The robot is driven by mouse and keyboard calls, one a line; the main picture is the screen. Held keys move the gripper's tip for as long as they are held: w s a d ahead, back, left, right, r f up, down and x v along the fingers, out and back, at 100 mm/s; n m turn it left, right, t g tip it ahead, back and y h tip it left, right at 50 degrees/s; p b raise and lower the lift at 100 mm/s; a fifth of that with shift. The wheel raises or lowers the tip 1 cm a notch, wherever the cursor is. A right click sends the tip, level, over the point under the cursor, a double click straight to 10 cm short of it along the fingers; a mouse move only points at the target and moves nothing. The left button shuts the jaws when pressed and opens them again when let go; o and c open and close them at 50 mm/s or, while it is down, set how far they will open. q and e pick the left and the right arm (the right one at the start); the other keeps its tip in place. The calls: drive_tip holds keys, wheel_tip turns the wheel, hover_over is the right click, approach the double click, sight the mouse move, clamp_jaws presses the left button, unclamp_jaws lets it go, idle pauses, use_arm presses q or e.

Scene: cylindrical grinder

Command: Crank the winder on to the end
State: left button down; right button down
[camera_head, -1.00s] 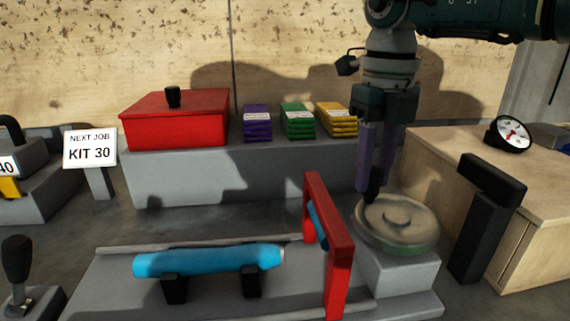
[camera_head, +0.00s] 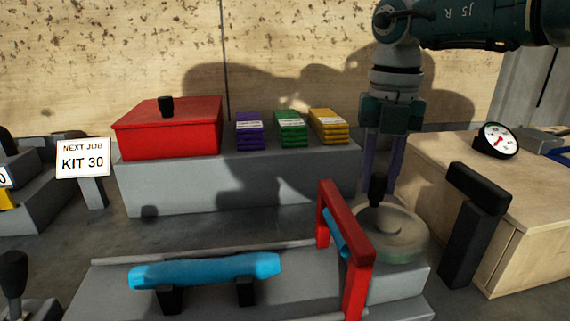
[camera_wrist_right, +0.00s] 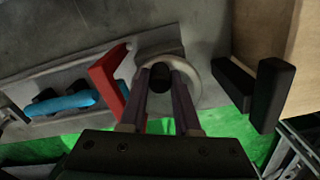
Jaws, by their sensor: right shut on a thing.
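The winder is a round pale, greenish-rimmed wheel (camera_head: 400,241) with an upright black crank knob (camera_head: 377,190). My right gripper (camera_head: 382,188) reaches down from above, its fingers shut on the knob at the wheel's far side. The wrist view also shows the knob (camera_wrist_right: 161,88) between the two fingers. A red frame (camera_head: 358,250) stands upright just left of the wheel and partly hides it. A blue cylinder (camera_head: 205,269) lies on two black supports to the left, its right end clear of the frame. My left gripper is not in view.
A black angled post (camera_head: 468,225) stands close right of the wheel, before a wooden box (camera_head: 535,200) with a dial gauge (camera_head: 497,140). Behind, a grey ledge (camera_head: 240,190) carries a red lidded box (camera_head: 168,130) and purple, green and yellow packs (camera_head: 292,130).

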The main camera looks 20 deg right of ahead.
idle(0.4)
drive_tip(key=c, duration=0.6)
unclamp_jaws()
wheel_tip(320, 180, up, 10)
